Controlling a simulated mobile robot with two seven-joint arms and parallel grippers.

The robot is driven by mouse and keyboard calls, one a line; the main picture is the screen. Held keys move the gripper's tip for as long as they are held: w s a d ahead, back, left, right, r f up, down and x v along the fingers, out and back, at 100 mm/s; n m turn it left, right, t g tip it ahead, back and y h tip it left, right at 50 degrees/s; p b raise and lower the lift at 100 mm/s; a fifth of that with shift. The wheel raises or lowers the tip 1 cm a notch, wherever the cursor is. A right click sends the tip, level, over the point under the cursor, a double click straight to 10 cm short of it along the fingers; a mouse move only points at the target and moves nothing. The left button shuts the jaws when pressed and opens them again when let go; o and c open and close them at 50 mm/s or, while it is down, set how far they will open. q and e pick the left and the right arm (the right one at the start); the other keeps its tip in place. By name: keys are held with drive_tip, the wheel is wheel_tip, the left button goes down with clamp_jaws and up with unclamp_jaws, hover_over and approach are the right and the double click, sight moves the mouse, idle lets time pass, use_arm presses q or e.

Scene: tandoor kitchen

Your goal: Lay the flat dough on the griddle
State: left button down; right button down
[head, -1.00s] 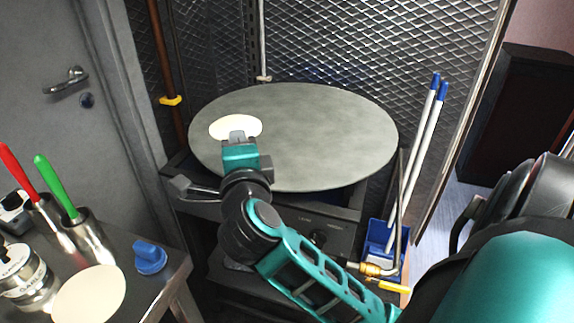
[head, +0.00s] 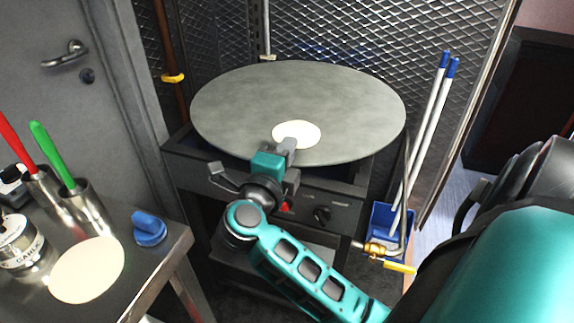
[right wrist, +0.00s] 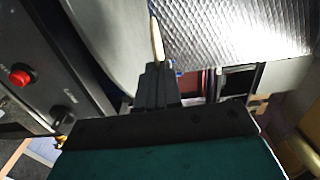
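The flat dough (head: 297,132) is a pale, thin round disc. My right gripper (head: 292,145) is shut on its near edge. In the right wrist view the dough (right wrist: 157,38) shows edge-on between the closed fingers (right wrist: 156,82). The griddle (head: 290,95) is a large round grey plate. In the head view the dough overlaps its front part. In the right wrist view the griddle (right wrist: 112,40) is at the left, with a gap between it and the dough. My left gripper is not in view.
A second pale disc (head: 88,270) lies on the metal counter at left, beside a blue knob-like object (head: 149,229) and metal cups with red and green handled tools. A stove front with knobs (head: 321,214) is below the griddle. Blue-tipped poles (head: 425,130) stand right.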

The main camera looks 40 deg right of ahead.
wheel_tip(320, 180, down, 6)
drive_tip(key=b, duration=0.1)
drive_tip(key=shift+f, duration=0.25)
drive_tip(key=shift+f, duration=0.15)
drive_tip(key=c, duration=1.3)
unclamp_jaws()
